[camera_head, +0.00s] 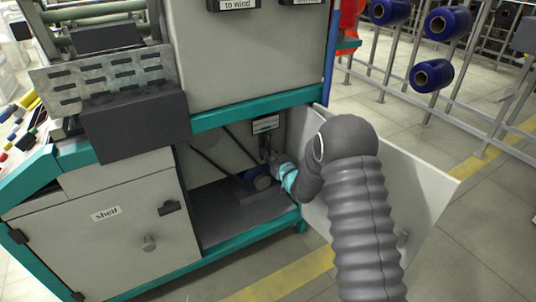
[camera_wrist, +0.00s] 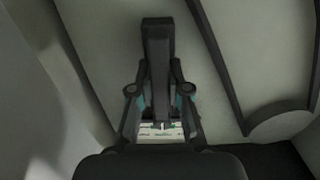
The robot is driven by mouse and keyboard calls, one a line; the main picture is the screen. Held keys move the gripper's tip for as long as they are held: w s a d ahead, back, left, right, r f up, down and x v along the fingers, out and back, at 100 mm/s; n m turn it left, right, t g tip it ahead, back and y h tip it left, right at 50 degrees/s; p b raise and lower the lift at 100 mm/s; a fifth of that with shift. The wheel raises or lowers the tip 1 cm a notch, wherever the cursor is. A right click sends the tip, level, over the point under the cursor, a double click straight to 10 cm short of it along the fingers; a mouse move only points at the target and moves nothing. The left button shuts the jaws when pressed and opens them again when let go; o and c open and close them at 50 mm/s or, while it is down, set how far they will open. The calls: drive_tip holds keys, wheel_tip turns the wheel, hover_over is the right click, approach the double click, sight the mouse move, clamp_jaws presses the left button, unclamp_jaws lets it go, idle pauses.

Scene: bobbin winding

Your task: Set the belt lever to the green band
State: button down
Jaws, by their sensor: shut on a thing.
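The belt lever (camera_wrist: 158,45) is a dark upright bar in the wrist view. My gripper (camera_wrist: 160,92) is shut on it, with one finger on each side. A pale label plate (camera_wrist: 160,133) with a green strip shows between the fingers, partly hidden by them and the lever. In the head view my gripper (camera_head: 273,160) reaches into the open cabinet bay, just below the label plate (camera_head: 265,125). The lever is small and mostly hidden there. I cannot tell which band it stands at.
The cabinet's open door (camera_head: 400,190) stands to the right of my arm. Inside the bay are a blue motor (camera_head: 258,179) and dark belts (camera_head: 207,165). A belt (camera_wrist: 215,65) runs close to the right of the lever in the wrist view. The teal frame (camera_head: 255,108) edges the bay above.

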drive_tip(key=c, duration=1.1)
unclamp_jaws()
drive_tip(key=v, duration=1.2)
